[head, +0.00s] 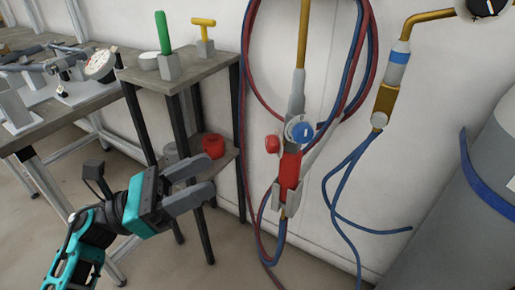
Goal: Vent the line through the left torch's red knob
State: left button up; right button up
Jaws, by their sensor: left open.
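A torch with a red handle (289,170) and a brass tube hangs upright on the wall at the middle, in a grey holder (281,203). Its red knob (272,143) sticks out to the left, and a blue knob (299,130) with a white mark faces me. A second torch (386,97) with a brass body and blue band hangs to the right. My left gripper (205,180) is open and empty, left of the red-handled torch and below its red knob, clearly apart from it in the picture. My right gripper is not in view.
Red and blue hoses (247,75) loop around the torch. A small stand (200,78) at left holds a green-handled tool (163,38) and a yellow T-handle (203,27); a red roll (213,146) sits on its lower shelf. A grey cylinder (450,235) stands at right.

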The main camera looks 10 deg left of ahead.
aim_at(267, 145)
pick_arm(q)
jog(key=x, duration=0.9)
jog(key=shift+d+r+p, duration=0.15)
jog(key=shift+p, duration=0.25)
jog(key=shift+w+d+r, duration=0.1)
jog(key=shift+w+d, duration=0.15)
jog(key=shift+d, duration=0.15)
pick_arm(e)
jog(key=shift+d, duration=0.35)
